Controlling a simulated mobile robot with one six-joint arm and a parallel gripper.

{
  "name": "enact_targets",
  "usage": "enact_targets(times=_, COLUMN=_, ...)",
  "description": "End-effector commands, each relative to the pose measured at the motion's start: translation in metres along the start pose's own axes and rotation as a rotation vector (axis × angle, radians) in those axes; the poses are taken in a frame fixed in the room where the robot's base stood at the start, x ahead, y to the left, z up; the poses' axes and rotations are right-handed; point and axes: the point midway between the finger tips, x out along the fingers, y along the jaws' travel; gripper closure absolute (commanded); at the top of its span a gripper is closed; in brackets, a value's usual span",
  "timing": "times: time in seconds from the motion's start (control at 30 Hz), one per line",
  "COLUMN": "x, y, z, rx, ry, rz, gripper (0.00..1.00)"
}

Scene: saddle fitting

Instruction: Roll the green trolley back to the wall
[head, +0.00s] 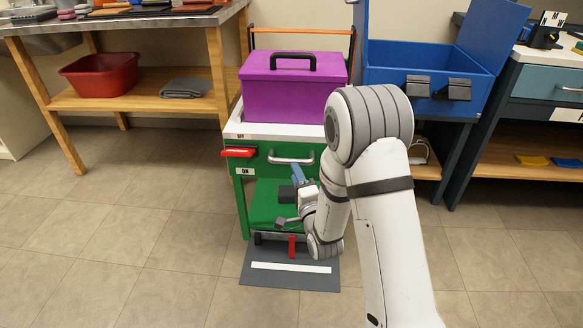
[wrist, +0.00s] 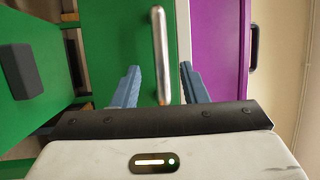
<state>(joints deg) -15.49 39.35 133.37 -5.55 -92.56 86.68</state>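The green trolley (head: 243,205) stands on the floor in the head view, with a white top and a silver drawer handle (head: 291,160) on its front. A red lever (head: 238,152) sticks out at its upper left, between an OFF label above and an ON label below. My gripper (head: 298,173) is just below the silver handle, with blue fingers. In the wrist view the open fingers (wrist: 160,87) stand either side of the silver handle (wrist: 159,55). I cannot tell whether they touch it. The beige wall (head: 206,48) is behind.
A purple toolbox (head: 292,88) sits on the trolley's top. A grey mat (head: 290,281) with a white stripe lies at its foot, near a red pedal (head: 292,246). A wooden bench (head: 218,70) stands left, and a blue chest (head: 432,76) right. The floor at left is clear.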

Motion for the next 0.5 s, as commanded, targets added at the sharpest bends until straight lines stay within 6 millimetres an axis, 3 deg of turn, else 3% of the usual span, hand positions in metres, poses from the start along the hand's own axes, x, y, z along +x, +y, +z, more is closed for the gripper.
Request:
enact_targets(times=0.3, x=0.049, y=0.000, z=-0.001, rx=-0.003, ry=0.002, rz=-0.003, gripper=0.60)
enact_targets(times=0.5, x=0.060, y=-0.001, z=-0.001, rx=-0.003, ry=0.002, rz=0.001, gripper=0.60)
